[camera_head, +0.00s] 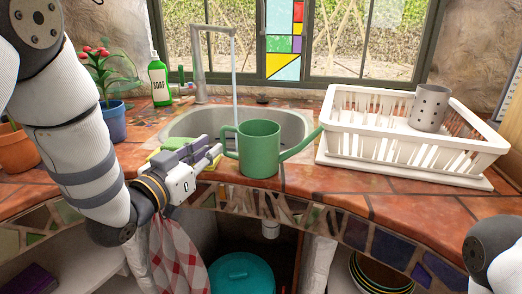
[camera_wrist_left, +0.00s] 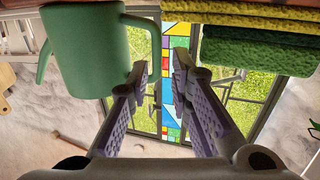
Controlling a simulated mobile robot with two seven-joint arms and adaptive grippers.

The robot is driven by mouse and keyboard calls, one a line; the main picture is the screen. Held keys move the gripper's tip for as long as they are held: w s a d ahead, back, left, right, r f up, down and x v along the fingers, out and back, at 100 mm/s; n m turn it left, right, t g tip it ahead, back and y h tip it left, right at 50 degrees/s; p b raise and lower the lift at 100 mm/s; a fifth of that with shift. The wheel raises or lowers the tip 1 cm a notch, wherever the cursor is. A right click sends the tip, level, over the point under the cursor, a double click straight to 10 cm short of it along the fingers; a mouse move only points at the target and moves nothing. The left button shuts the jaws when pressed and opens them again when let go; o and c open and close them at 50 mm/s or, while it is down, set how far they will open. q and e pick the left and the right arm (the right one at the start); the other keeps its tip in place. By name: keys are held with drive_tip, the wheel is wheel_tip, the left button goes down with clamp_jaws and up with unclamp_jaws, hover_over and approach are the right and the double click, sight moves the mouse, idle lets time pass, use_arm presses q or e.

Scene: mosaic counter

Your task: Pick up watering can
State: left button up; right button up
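The green watering can (camera_head: 259,150) stands upright at the front edge of the sink, its handle to the left and its spout to the right. It also shows large in the left wrist view (camera_wrist_left: 85,50), where its handle reaches toward the fingers. My left gripper (camera_head: 214,154) is just left of the can, pointing at the handle. In the left wrist view its two fingers (camera_wrist_left: 164,66) are apart, with one fingertip overlapping the handle's edge. I cannot tell whether they touch. My right gripper is out of view.
Water runs from the faucet (camera_head: 199,55) into the sink (camera_head: 183,125). Sponges (camera_wrist_left: 262,30) lie beside my left gripper. A white dish rack (camera_head: 400,170) with a metal cup (camera_head: 429,107) is close to the spout. A soap bottle (camera_head: 159,80) and potted plants (camera_head: 113,119) stand left.

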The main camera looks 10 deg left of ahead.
sight(224, 151)
use_arm(q)
drive_tip(key=x, duration=0.6)
drive_tip(key=shift+d+f, duration=0.1)
drive_tip(key=shift+d, duration=0.1)
drive_tip(key=shift+s, duration=0.1)
clamp_jaws()
